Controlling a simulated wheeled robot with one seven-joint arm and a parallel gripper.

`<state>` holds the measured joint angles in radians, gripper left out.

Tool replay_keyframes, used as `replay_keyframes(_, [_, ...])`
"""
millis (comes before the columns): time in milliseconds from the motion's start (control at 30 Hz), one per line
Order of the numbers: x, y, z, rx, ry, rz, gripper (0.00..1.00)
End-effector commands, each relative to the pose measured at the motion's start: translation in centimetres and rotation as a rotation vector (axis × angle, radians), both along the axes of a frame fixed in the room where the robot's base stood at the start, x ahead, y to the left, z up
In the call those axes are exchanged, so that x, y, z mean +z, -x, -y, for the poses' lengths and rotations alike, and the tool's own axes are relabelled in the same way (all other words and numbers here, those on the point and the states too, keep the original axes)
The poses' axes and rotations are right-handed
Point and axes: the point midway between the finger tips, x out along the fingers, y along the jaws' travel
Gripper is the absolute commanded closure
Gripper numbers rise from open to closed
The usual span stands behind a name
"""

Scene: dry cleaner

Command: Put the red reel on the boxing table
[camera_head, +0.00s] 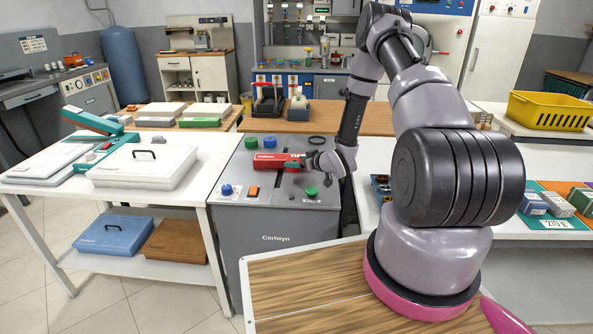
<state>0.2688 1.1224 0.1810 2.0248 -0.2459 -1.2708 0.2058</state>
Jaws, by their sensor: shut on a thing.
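A red, long, box-like thing with pale lettering (270,161) is at the top of the grey Corlwyn machine, left of my arm. I cannot make out a round reel shape in it, and no other clear red reel shows. My gripper (299,166) is at its right end, shut on it as far as the small view shows. The fingertips are partly hidden. Whether the red thing touches the machine top is unclear. A white table (200,163) with flat white boxes stands to the left. No label shows which table is the boxing table.
The grey machine (275,220) carries blue and green knobs and a black ring (317,140). A white lidded box (143,167) lies on the left table, near a teal stapler-like tool (95,125). A yellow basket (549,111) stands at right. Wooden counters run behind.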

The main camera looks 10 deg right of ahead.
Motion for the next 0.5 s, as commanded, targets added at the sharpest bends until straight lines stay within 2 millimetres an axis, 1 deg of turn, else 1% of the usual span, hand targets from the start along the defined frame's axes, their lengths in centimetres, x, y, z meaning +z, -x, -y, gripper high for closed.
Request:
replay_keyframes(33, [-0.9,0.1,0.0,-0.001,0.000,-0.004,0.79])
replay_keyframes(100, [-2.0,0.1,0.0,-0.001,0.000,-0.004,0.79])
replay_keyframes(200, [-3.3,0.1,0.0,-0.001,0.000,-0.002,0.79])
replay_keyframes(500, [-3.5,0.0,0.0,-0.001,0.000,-0.001,0.79])
